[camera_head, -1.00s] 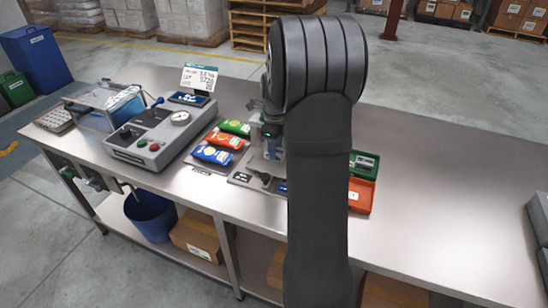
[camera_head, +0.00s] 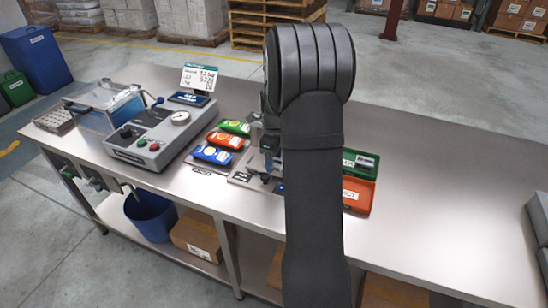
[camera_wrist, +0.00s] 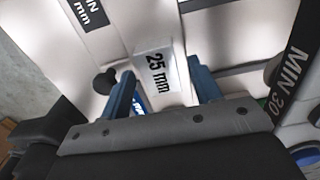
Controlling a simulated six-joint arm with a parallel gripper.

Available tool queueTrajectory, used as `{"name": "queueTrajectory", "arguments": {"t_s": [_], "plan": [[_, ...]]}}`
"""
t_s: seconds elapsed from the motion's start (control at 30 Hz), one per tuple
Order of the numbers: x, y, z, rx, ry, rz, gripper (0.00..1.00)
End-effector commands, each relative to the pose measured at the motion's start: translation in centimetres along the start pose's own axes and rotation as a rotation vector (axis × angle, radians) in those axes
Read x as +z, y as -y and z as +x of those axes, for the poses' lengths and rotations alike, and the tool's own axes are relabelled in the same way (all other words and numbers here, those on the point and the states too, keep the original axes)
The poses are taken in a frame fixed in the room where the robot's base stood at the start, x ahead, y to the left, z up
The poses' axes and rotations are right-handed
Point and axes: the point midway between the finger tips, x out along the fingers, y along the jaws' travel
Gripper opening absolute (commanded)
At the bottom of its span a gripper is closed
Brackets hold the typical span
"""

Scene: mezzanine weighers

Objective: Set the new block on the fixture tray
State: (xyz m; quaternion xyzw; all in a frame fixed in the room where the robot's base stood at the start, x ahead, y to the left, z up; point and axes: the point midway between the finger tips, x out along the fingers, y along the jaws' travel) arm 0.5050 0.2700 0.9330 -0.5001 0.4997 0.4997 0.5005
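In the wrist view a pale block (camera_wrist: 158,75) marked "25 mm" sits between the blue fingers of my gripper (camera_wrist: 165,88). Both fingers appear to press on its sides, so my gripper looks shut on it. In the head view my gripper (camera_head: 268,160) points down over a grey fixture tray (camera_head: 241,178) near the middle of the bench. My arm and wrist hide much of this tray and the block there. Whether the block touches the surface below cannot be told.
A green bin (camera_head: 373,158) and an orange bin (camera_head: 357,194) lie just right of my arm. Green, red and blue packets (camera_head: 224,140) and a grey gauge machine (camera_head: 150,139) stand to the left.

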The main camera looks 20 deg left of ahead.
Motion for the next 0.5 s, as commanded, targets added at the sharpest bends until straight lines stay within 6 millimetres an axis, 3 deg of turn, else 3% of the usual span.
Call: {"name": "queueTrajectory", "arguments": {"t_s": [0.27,0.5], "plan": [[0.0,0.0,-0.5,-0.002,0.001,0.0,0.58],[0.1,0.1,-4.5,-0.005,0.002,0.0,0.58]]}}
